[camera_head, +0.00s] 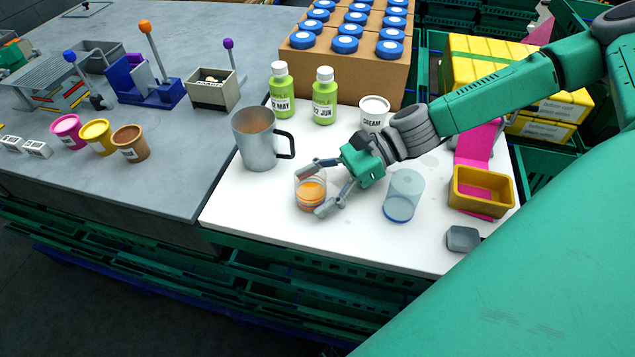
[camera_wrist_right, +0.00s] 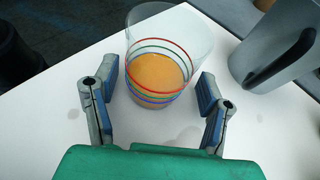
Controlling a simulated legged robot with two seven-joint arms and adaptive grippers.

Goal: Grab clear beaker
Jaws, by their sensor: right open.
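A clear beaker (camera_head: 311,193) with coloured rings and an orange content stands on the white table top (camera_head: 270,225). In the right wrist view the beaker (camera_wrist_right: 160,70) stands upright with red, green and blue rings. My right gripper (camera_head: 322,186) is open, with its fingers on either side of the beaker in the head view. In the wrist view the open fingers (camera_wrist_right: 155,105) flank its near part, with gaps on both sides. Another clear cup with a blue base (camera_head: 404,196) stands to the right of the gripper. My left gripper is not in view.
A grey metal mug (camera_head: 257,138) stands close behind the beaker on the left. Green bottles (camera_head: 281,90) and a cream jar (camera_head: 374,113) stand at the back. A yellow bin (camera_head: 481,190) and a grey block (camera_head: 463,239) lie at the right. The front left of the white top is clear.

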